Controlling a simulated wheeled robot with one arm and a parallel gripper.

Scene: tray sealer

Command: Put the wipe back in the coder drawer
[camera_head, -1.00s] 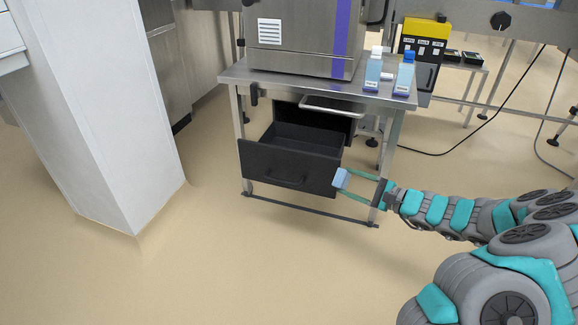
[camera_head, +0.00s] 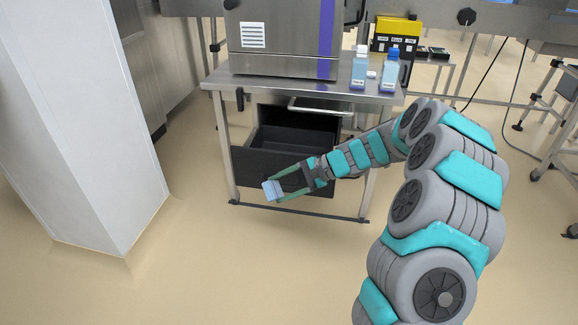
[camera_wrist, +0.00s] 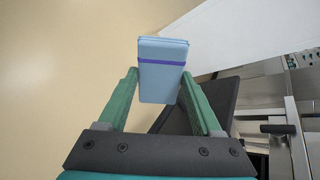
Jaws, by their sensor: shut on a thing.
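The wipe is a folded light blue block (camera_head: 272,190) with a dark blue band, seen closely in the wrist view (camera_wrist: 161,70). My gripper (camera_head: 281,190) is shut on it, with a green finger on each side, also in the wrist view (camera_wrist: 160,90). The coder drawer (camera_head: 252,166) is black and pulled open under the steel table. Its inside (camera_head: 295,140) looks empty where it shows. The wipe is in front of the drawer's front panel in the head view, outside the drawer. My arm covers the right part of the drawer front.
The steel table (camera_head: 290,88) carries a steel machine (camera_head: 280,40) and two blue-labelled bottles (camera_head: 359,68), (camera_head: 390,70). A metal handle bar (camera_head: 320,107) sits just above the drawer. A white pillar (camera_head: 85,130) stands left. The floor in front is clear.

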